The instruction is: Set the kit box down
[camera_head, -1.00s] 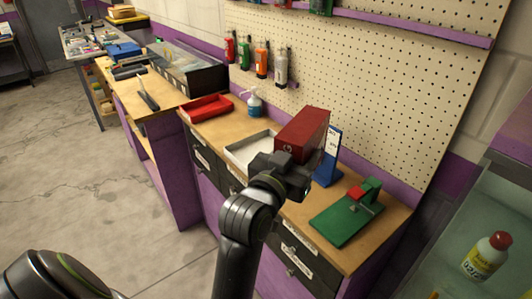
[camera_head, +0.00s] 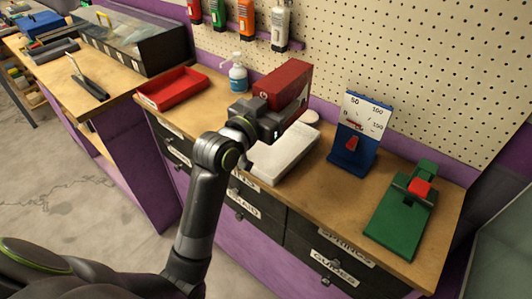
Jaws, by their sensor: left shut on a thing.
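The kit box, a dark red block (camera_head: 285,86), is in my left gripper (camera_head: 266,118), which is shut on its near end. The box is tilted in the picture and appears above the back of the bench, partly covering the wall behind it. A pale, shallow tray (camera_head: 287,157) lies below and to the right of the gripper; its left part is hidden by my arm. I cannot tell how high the box is above the bench top. My right gripper is not in view.
A red tray (camera_head: 173,90) and a pump bottle (camera_head: 238,78) stand to the left. A blue gauge stand (camera_head: 351,152) and a green fixture with a red block (camera_head: 400,215) stand to the right. Some bare wood (camera_head: 330,204) lies in front of the gauge stand.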

